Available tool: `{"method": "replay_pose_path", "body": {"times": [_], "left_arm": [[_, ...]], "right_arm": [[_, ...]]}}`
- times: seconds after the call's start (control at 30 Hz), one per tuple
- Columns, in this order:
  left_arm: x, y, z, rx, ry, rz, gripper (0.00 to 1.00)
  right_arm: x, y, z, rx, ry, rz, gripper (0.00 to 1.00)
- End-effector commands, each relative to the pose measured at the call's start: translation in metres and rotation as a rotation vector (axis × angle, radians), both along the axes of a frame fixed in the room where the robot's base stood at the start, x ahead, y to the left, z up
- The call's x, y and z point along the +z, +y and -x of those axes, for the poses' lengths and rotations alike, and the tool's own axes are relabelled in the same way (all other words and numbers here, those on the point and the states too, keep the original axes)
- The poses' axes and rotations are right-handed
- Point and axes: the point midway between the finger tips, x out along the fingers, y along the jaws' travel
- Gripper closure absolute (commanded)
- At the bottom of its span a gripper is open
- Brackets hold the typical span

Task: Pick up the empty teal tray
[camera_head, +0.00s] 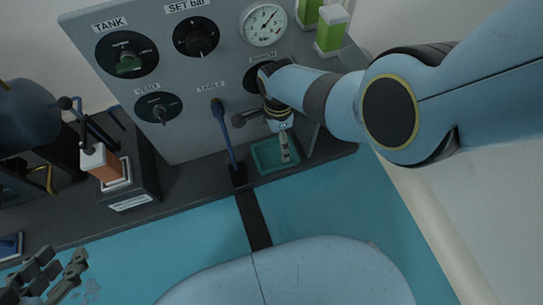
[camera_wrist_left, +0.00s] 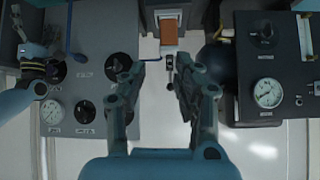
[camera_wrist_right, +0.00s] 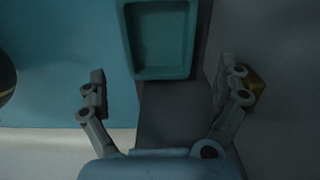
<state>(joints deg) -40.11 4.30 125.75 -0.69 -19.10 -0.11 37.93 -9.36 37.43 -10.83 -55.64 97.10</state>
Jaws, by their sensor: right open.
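The teal tray (camera_head: 263,157) lies on the dark ledge at the foot of the grey panel, right of the blue lever. In the right wrist view the tray (camera_wrist_right: 160,73) looks empty, and its near rim is just beyond the space between my fingers. My right gripper (camera_head: 285,150) is over the tray in the head view and hides part of it. In the right wrist view my right gripper (camera_wrist_right: 162,78) is wide open, with nothing between the fingers. My left gripper (camera_head: 62,277) is at the lower left, away from the tray; it is open and empty in the left wrist view (camera_wrist_left: 160,75).
The grey panel (camera_head: 185,85) with knobs and a gauge rises behind the tray. A blue lever (camera_head: 226,140) stands close to the tray's left. A dark box with an orange-and-white switch (camera_head: 104,165) is further left. Green-and-white blocks (camera_head: 331,35) are at the top right.

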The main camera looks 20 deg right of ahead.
Motion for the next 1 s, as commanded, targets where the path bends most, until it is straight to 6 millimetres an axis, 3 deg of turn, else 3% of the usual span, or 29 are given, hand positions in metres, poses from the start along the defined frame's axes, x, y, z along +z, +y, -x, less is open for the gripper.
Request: {"method": "replay_pose_path", "body": {"times": [0.1,0.3,0.67,1.0], "left_arm": [[-0.011,-0.001,0.006,-0.006,-0.075,0.003,0.69],[0.003,-0.005,-0.007,-0.026,-0.266,0.006,0.69],[0.023,-0.008,-0.020,-0.041,-0.411,0.009,0.69],[0.086,-0.015,-0.067,-0.072,-0.692,0.010,0.69]], "right_arm": [[-0.016,0.000,0.002,0.000,0.005,0.000,0.00],[-0.033,0.000,0.003,0.000,0.005,0.000,0.00],[-0.040,0.000,0.001,0.001,0.001,0.000,0.00],[-0.055,0.000,0.002,0.001,0.002,0.000,0.00]]}}
